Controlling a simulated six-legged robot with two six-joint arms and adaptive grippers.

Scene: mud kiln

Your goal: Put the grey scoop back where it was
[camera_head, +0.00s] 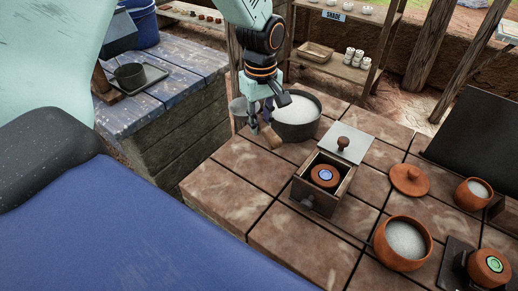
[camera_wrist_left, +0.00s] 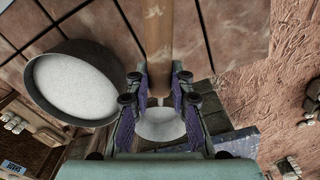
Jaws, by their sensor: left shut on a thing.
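My left gripper (camera_head: 262,118) is shut on the brown handle of the grey scoop, at the far left corner of the tiled counter. In the left wrist view the handle (camera_wrist_left: 163,40) runs up from between the fingers (camera_wrist_left: 160,95). The scoop's round grey cup (camera_head: 239,107) is on the far side of the fingers; in the wrist view its inside (camera_wrist_left: 160,124) looks pale, and I cannot tell whether it holds powder. A dark pot (camera_head: 297,130) of white powder stands close beside the gripper. My right gripper is out of view.
A wooden box (camera_head: 318,193) with a blue-marked knob inside stands mid-counter. Clay pots (camera_head: 402,243) and a clay lid (camera_head: 409,180) are to the right. A blue-topped bench (camera_head: 190,75) is at left, across a gap. Tiles in front of the gripper are bare.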

